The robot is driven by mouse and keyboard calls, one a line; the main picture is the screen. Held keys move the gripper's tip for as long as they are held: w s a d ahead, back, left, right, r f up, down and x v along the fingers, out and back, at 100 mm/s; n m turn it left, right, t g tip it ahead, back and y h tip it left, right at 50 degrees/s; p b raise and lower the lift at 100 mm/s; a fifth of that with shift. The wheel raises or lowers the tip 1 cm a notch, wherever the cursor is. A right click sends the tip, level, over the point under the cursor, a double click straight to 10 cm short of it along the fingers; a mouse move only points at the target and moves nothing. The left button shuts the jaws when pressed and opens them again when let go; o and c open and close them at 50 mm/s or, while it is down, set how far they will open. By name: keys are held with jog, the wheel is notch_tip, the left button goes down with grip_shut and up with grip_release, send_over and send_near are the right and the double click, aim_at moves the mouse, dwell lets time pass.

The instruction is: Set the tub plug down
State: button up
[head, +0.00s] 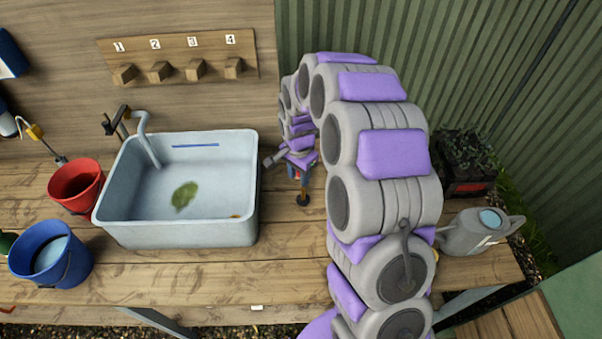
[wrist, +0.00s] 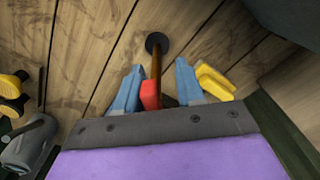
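The tub plug is a black disc on a brown rod with a red upper part. In the wrist view the plug (wrist: 156,43) has its disc against the wooden boards, and its rod comes back between my fingers. In the head view the plug (head: 303,200) is right of the tub, below my gripper (head: 299,172), seemingly upright on the bench. In the wrist view my gripper (wrist: 158,80) has two blue fingers spread around the rod and red part, with a visible gap on the right side. Whether the left finger touches is unclear.
The grey tub (head: 238,232) stands left of the plug, with a green patch inside. A red bucket (head: 76,187) and blue bucket (head: 70,262) are farther left. A watering can (head: 472,236) and a dark planter box (head: 468,185) are right. Bench boards (head: 285,235) in front are bare.

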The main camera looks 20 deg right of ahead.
jog(key=shift+o, duration=0.3)
jog(key=shift+a, duration=0.1)
jog(key=shift+d, duration=0.45)
jog(key=shift+d+r, duration=0.25)
jog(key=shift+r, duration=0.35)
jog(key=r+p, duration=0.1)
jog(key=r, duration=0.6)
jog(key=r+p, duration=0.1)
jog(key=r, duration=0.2)
jog(key=shift+a+r+p, duration=0.15)
jog(key=shift+a+p, duration=0.2)
jog(key=shift+d+r, duration=0.2)
jog(key=shift+r, duration=0.2)
jog(key=shift+s, duration=0.15)
jog(key=s+r+n, duration=0.2)
jog(key=s+n, duration=0.1)
jog(key=s, duration=0.9)
jog(key=s+r+n+g, duration=0.1)
jog(key=s+n, duration=0.3)
jog(key=s, duration=0.8)
jog(key=s+r+n, duration=0.4)
jog(key=s, duration=0.8)
jog(key=shift+s+a+g, duration=0.2)
jog(key=shift+s+g, duration=0.05)
jog(key=shift+g, duration=0.15)
